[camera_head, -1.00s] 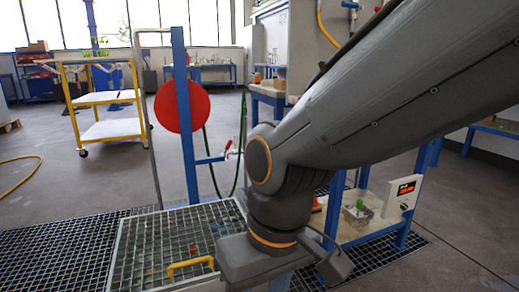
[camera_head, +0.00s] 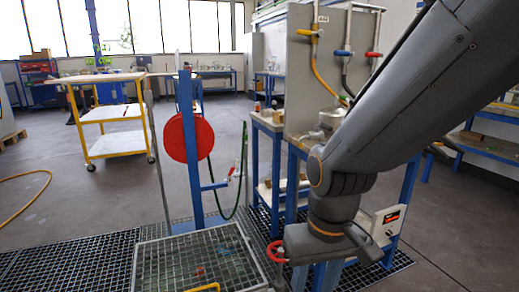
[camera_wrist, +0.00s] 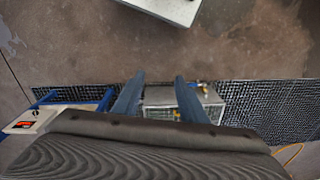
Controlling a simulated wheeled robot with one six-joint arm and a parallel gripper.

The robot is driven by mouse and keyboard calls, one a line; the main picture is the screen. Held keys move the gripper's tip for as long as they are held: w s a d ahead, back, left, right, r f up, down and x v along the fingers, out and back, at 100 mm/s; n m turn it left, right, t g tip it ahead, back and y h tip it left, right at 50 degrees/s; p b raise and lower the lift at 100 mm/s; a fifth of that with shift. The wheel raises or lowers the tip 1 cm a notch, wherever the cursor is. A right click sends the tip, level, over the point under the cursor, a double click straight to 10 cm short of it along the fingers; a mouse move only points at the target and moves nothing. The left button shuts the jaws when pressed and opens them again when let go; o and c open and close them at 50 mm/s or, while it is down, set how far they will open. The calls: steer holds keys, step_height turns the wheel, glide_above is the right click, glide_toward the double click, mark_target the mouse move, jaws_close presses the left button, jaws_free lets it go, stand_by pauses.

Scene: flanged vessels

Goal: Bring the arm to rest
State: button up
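My arm (camera_head: 400,110) reaches in from the upper right of the head view and bends down at an elbow in the middle right. In the wrist view, the two fingers of my gripper (camera_wrist: 158,78) stand apart with nothing between them. The fingers touch nothing that I can see. In the head view I cannot make out the fingers clearly.
A blue post with a red disc (camera_head: 190,137) stands beside a framed grating (camera_head: 195,260). A workbench panel with hoses (camera_head: 315,65) stands behind my arm. A red handwheel (camera_head: 276,252) is close to my arm's lower part. A yellow trolley (camera_head: 118,145) stands left; open floor surrounds it.

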steer(key=s+d+r+m+p, duration=0.2)
steer(key=d+r+p, duration=0.7)
steer(key=r+p, duration=0.2)
steer(key=p, duration=0.2)
steer(key=shift+s+d+r+h+p, duration=0.15)
steer(key=shift+h+p, duration=0.2)
steer(key=shift+h, duration=0.05)
